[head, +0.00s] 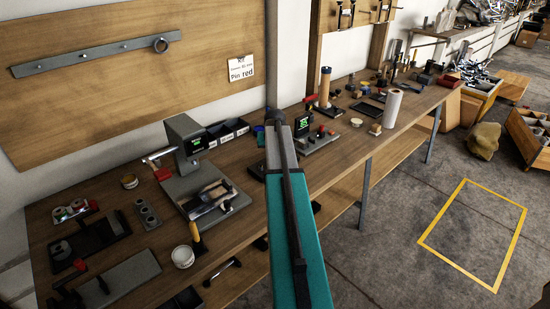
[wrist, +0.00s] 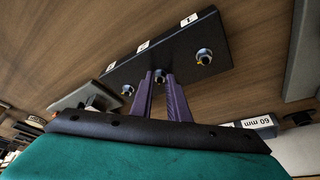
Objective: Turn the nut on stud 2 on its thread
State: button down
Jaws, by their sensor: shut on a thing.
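In the wrist view, a dark plate (wrist: 172,50) with three white labels carries metal studs in a row. The stud nearest the right end bears a nut (wrist: 204,57) with a yellowish mark. Another stud (wrist: 127,90) shows at the left. My gripper (wrist: 160,78) has its two purple fingers shut at the middle stud, on the nut (wrist: 160,75) there, which the fingertips mostly hide. The middle label is too small to read surely. In the head view my arm covers the gripper and the plate.
The wooden bench (head: 105,205) runs along the wall. A grey machine (head: 188,145), a white cup (head: 182,256) and dark trays stand left of my arm. A paper roll (head: 392,108) stands to the right. A block marked 60 mm (wrist: 255,122) lies near my gripper. Yellow tape marks open floor.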

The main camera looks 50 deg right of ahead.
jog(key=m, duration=0.2)
jog(key=m+g+b, duration=0.1)
jog(key=m, duration=0.1)
jog(key=m+g+h, duration=0.1)
jog(key=m, duration=0.1)
jog(key=shift+w+a, duration=0.15)
jog(key=shift+w, duration=0.15)
jog(key=shift+w+m+g+b, duration=0.2)
jog(key=shift+m+g+b, duration=0.65)
jog(key=shift+m, duration=1.35)
jog(key=c, duration=1.7)
grip_release()
jog(key=shift+r, duration=0.1)
jog(key=b+v, duration=0.2)
jog(key=v, duration=1.1)
jog(key=shift+w+a+r, duration=0.1)
jog(key=shift+a+r, duration=0.15)
jog(key=shift+a, duration=0.05)
